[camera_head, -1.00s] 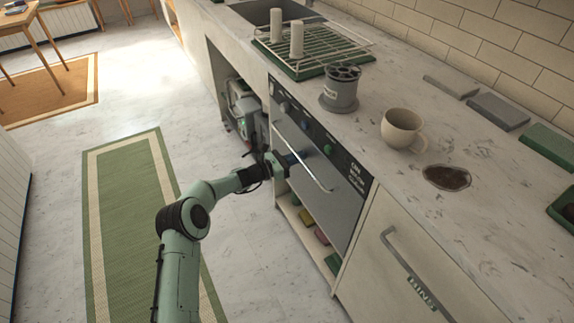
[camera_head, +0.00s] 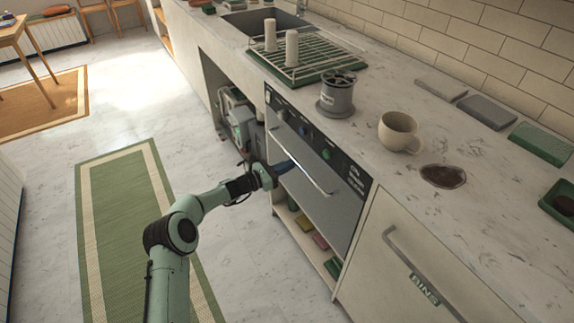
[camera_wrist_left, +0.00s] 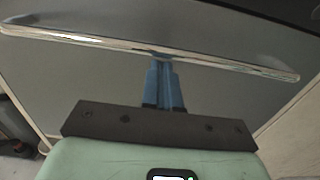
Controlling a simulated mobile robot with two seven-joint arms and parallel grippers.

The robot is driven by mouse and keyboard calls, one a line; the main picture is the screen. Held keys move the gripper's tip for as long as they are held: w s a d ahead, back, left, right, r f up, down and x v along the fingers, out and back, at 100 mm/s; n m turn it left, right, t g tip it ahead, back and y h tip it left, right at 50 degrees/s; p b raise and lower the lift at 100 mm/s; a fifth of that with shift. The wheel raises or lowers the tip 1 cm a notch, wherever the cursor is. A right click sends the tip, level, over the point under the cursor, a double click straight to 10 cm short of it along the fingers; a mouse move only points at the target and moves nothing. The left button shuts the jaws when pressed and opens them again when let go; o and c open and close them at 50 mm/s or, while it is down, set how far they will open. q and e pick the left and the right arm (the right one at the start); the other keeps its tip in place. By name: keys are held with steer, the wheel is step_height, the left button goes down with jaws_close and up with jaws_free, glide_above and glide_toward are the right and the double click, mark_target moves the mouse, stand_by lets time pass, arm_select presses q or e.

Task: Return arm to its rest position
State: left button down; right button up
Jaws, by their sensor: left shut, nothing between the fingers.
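My left arm (camera_head: 190,215) reaches in from the lower left of the head view, green with dark joints. Its gripper (camera_head: 290,165) is in front of the grey dishwasher-like door (camera_head: 305,180), near the door's bar handle (camera_head: 318,180). In the left wrist view the blue fingers (camera_wrist_left: 164,85) are together with nothing between them. Their tips are just below the handle (camera_wrist_left: 150,46) in that picture; whether they touch it I cannot tell. The door is shut. My right gripper is not in view.
The counter above holds a beige mug (camera_head: 397,131), a grey canister (camera_head: 337,97) and a wire rack (camera_head: 300,55). The floor at left is open, with a green rug (camera_head: 125,200).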

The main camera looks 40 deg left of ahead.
arm_select(q)
steer(key=p+v, duration=0.2)
steer(key=v, duration=0.8)
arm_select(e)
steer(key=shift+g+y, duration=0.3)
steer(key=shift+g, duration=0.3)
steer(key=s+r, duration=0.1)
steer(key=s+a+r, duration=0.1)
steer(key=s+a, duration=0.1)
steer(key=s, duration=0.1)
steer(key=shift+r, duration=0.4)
arm_select(q)
steer(key=shift+f, duration=0.15)
